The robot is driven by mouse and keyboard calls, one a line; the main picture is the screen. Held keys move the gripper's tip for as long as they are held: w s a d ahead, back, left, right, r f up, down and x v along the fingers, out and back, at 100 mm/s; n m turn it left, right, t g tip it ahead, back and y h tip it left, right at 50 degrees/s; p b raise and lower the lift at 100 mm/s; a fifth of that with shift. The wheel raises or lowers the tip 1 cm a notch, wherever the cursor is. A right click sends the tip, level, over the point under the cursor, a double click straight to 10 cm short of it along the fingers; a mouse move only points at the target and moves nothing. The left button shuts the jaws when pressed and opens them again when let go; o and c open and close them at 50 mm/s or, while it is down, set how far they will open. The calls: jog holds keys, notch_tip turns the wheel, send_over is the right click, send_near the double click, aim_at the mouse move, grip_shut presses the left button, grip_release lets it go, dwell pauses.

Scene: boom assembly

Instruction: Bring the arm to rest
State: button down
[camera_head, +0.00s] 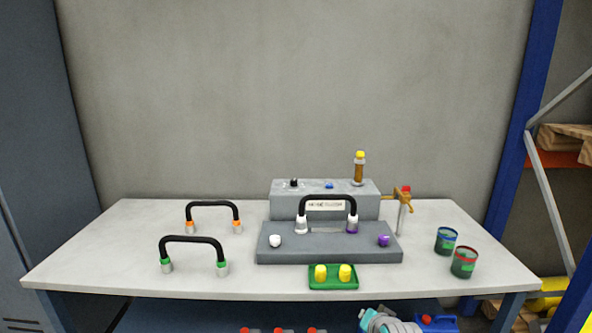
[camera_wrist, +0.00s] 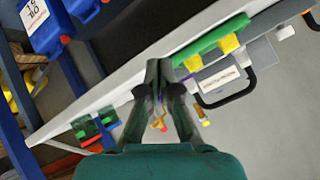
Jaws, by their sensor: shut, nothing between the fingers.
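My gripper (camera_wrist: 162,75) shows in the wrist view, with its dark fingers shut together and nothing between them. In that view it is near the table edge and the green tray (camera_wrist: 210,42), touching nothing that I can make out. In the head view, a teal and grey part of my arm shows at the bottom edge, in front of the table (camera_head: 110,277); the fingers cannot be made out there.
A grey stepped block (camera_head: 330,255) holds a black handle (camera_head: 328,198). Two more handles (camera_head: 213,208) (camera_head: 193,240) stand at left. The green tray (camera_head: 333,284) holds yellow caps. Two cups (camera_head: 446,240) (camera_head: 464,262) stand at right. A blue shelf post (camera_head: 530,110) rises at right.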

jog(key=s+f+n+t, duration=0.1)
jog(key=s+f, duration=0.4)
jog(key=s, duration=0.5)
jog(key=s+f+n, duration=0.1)
jog(key=s+f, duration=0.4)
jog(key=s, duration=0.5)
jog(key=s+f+n+t, duration=0.1)
jog(key=s+f, duration=0.3)
jog(key=s, duration=0.5)
jog(key=s+r+n, duration=0.1)
jog(key=s+r, duration=0.3)
jog(key=s, duration=0.5)
jog(key=s+r+n+t, duration=0.1)
jog(key=s+r, duration=0.3)
jog(key=s, duration=0.5)
jog(key=s+r+n+t, duration=0.1)
jog(key=s+r, duration=0.4)
jog(key=s, duration=0.4)
jog(key=shift+s+h, duration=0.3)
jog(key=shift+h, duration=0.1)
